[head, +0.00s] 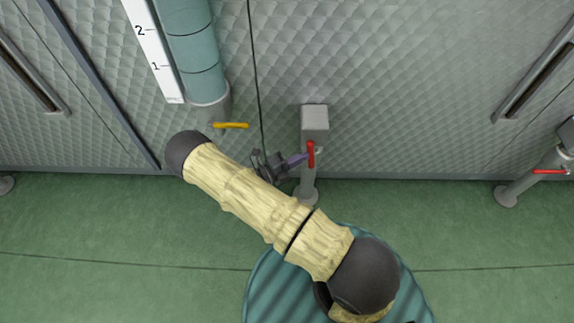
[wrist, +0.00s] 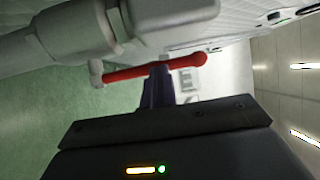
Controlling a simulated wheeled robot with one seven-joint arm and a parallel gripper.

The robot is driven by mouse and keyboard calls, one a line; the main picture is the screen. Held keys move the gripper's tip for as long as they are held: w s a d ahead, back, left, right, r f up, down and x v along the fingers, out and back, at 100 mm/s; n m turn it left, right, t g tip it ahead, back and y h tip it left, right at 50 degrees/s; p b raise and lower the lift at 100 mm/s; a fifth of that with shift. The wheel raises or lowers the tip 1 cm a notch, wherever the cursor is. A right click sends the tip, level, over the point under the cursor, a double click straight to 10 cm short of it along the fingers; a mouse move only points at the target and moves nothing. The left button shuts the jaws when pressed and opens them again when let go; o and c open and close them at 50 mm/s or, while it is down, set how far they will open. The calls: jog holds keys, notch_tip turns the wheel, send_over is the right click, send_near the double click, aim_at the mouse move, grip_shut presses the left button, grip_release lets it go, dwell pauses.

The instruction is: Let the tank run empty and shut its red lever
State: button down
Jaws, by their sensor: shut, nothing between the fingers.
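The tank is the quilted grey metal front (head: 400,80) behind my arm. Its sight tube (head: 190,45) looks teal down to its grey foot, beside a white scale (head: 152,45) marked 1 and 2. The red lever (head: 311,153) sits on the grey outlet pipe (head: 308,183) and lies roughly along it in the head view. My gripper (head: 303,159) is shut and empty, with its fingertips right at the lever. In the wrist view the red lever (wrist: 150,71) crosses just beyond the purple fingers (wrist: 158,85); I cannot tell whether they touch.
A yellow lever (head: 230,125) sits at the foot of the sight tube, left of my gripper. Another outlet with a red lever (head: 549,171) stands at the far right. A ribbed teal round thing (head: 270,290) is on the green floor (head: 110,240), partly behind my arm.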

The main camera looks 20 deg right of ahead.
jog(key=shift+a, duration=0.1)
dwell(0.3)
jog(key=v, duration=1.4)
jog(key=shift+f+p, duration=0.2)
jog(key=shift+p, duration=0.25)
